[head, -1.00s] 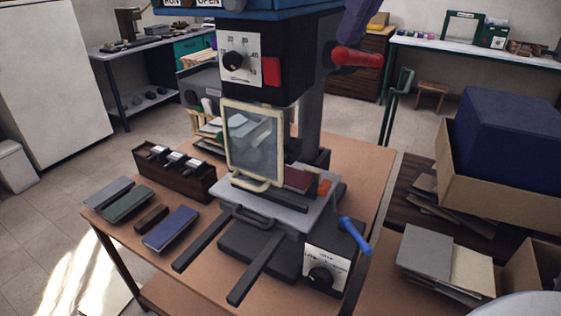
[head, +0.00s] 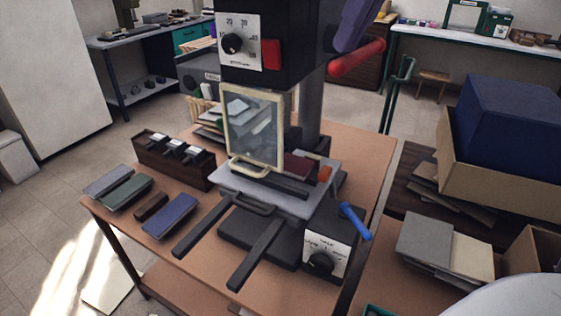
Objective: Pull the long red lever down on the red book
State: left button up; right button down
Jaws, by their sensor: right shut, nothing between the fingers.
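The long red lever (head: 357,57) sticks out at the right of the black press head (head: 290,65), its right end higher in the picture. My right gripper, the dark purple shape (head: 343,40), comes down from the top edge and is shut and empty. Its lower end is just above the lever's left part; I cannot tell whether they touch. The dark red book (head: 296,165) lies flat on the grey press bed (head: 313,206), partly behind a clear framed guard (head: 252,130). My left gripper is out of view.
A blue handle (head: 354,221) sticks out from the bed's right side. A large blue box (head: 520,115) sits in a carton at right.

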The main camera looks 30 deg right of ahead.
aim_at(351, 58)
jog(key=shift+f+b, duration=0.3)
jog(key=shift+f, duration=1.4)
jog(key=shift+f, duration=0.45)
jog(key=shift+w+d+f, duration=0.1)
jog(key=shift+d+f, duration=0.1)
jog(key=shift+f, duration=1)
jog(key=shift+w+d+f+b, duration=0.15)
jog(key=shift+d+f+b, duration=0.1)
jog(key=shift+f, duration=0.6)
jog(key=shift+w+d+f+b, duration=0.1)
jog(key=shift+d+f, duration=0.1)
jog(key=shift+f, duration=0.7)
